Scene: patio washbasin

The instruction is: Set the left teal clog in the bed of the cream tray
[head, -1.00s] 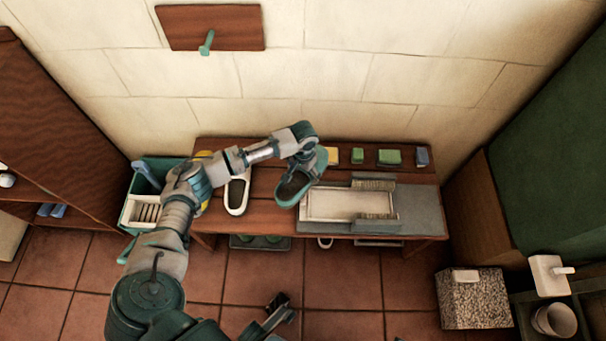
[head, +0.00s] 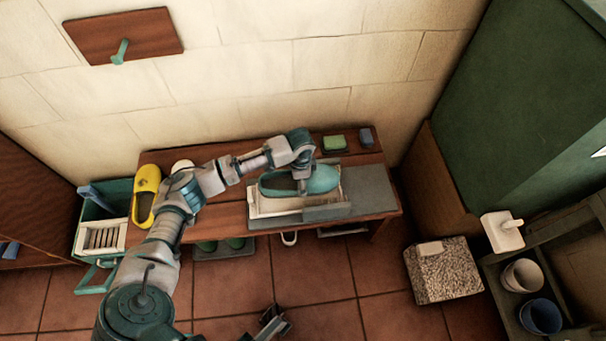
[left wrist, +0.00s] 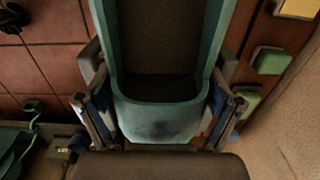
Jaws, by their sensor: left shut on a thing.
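The teal clog (head: 321,179) is held over the cream tray (head: 256,208) on the bench, toe to the right in the head view. It lies within the tray's outline; I cannot tell whether its sole touches the bed. My left gripper (head: 303,185) is shut on the clog and hides part of it. In the left wrist view the clog (left wrist: 160,120) fills the middle, with a finger on each side. A dark gripper (head: 271,320), seemingly my right one, is low over the floor; its jaws are unclear.
A grey mat (head: 370,188) lies right of the tray. A yellow clog (head: 146,194) and a white shoe (head: 182,165), partly hidden by my arm, are left.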

